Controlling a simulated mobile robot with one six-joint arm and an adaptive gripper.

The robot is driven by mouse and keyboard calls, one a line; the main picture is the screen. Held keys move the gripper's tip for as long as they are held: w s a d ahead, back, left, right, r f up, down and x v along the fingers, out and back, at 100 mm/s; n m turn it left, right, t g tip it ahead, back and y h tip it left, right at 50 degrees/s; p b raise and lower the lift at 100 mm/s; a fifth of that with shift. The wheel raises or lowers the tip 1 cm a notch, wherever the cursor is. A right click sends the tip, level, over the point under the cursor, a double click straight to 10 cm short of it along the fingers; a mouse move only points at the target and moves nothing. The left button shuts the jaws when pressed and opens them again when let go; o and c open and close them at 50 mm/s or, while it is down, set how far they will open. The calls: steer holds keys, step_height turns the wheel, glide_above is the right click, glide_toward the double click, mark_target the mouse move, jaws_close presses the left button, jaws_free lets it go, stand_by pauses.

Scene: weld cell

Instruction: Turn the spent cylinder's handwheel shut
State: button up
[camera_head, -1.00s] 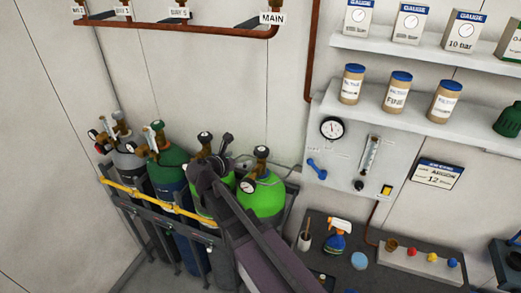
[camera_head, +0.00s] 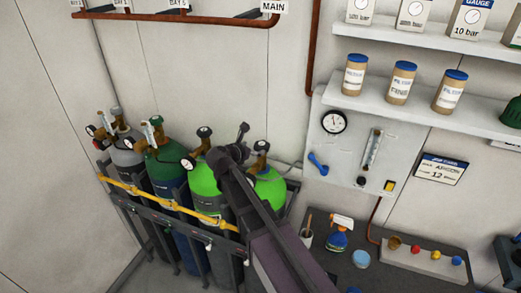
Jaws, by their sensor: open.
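Several gas cylinders stand in a rack at the left: a grey one (camera_head: 127,150), a dark green-shouldered one (camera_head: 165,168), a bright green one (camera_head: 203,182) and another bright green one (camera_head: 270,192). Each has a brass valve and gauge on top; I cannot tell which is the spent one. The handwheels are small, and the dials are not readable. My gripper (camera_head: 241,131) is at the dark end of my arm, in front of or above the two bright green cylinders. It is open, its fingers hard to make out. My arm hides part of both cylinders; contact is not visible.
A yellow strap (camera_head: 160,204) crosses the rack's front. A wall panel with gauge (camera_head: 333,122) and flowmeter (camera_head: 371,150) is to the right. Below it, a dark bench holds a spray bottle (camera_head: 340,232) and small items. A copper pipe (camera_head: 180,16) runs above.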

mark_target(259, 146)
steer(key=shift+b+x, duration=0.8)
steer(key=shift+x, duration=1.9)
steer(key=c, duration=0.9)
